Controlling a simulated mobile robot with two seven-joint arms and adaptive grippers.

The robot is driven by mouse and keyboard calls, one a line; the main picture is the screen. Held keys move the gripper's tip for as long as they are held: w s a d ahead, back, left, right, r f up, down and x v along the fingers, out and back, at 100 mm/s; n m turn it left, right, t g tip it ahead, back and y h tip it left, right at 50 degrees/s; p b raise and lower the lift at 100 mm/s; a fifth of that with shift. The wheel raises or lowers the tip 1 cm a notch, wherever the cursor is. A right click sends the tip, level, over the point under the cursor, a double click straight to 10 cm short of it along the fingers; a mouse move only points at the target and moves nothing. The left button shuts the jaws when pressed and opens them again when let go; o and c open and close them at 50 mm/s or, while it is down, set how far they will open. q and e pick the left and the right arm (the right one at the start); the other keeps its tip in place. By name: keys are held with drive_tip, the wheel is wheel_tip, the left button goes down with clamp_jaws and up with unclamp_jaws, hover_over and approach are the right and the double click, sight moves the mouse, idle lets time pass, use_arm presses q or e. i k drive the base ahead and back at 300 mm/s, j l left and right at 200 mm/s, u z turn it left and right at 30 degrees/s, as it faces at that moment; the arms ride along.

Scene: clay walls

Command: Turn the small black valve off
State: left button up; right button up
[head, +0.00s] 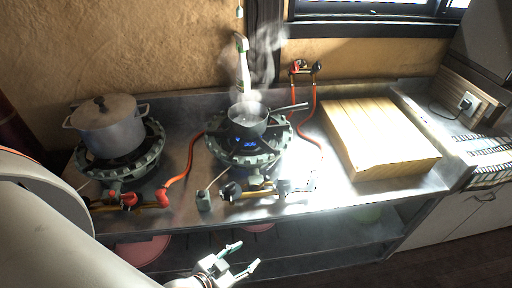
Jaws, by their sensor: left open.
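A small black knob (232,190) sits on the pipe at the front of the middle gas burner (220,157). Another small dark valve knob (317,67) is on the wall fitting where the orange hoses begin. Which of the two the task means, I cannot tell. My left gripper (245,256) is low in front of the counter, below and apart from the burner knob. Its fingers are spread and nothing is between them. My right gripper is not in view.
A steaming saucepan (248,121) is on the middle burner. A lidded pot (108,127) is on the left burner, with orange-red knobs (130,199) in front. Orange hoses (186,168) cross the steel counter (320,190). A wooden box (378,138) stands at right.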

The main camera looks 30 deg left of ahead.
sight(229, 188)
drive_tip(key=u, duration=1.1)
drive_tip(key=k+l+z, duration=0.1)
drive_tip(key=z, duration=0.4)
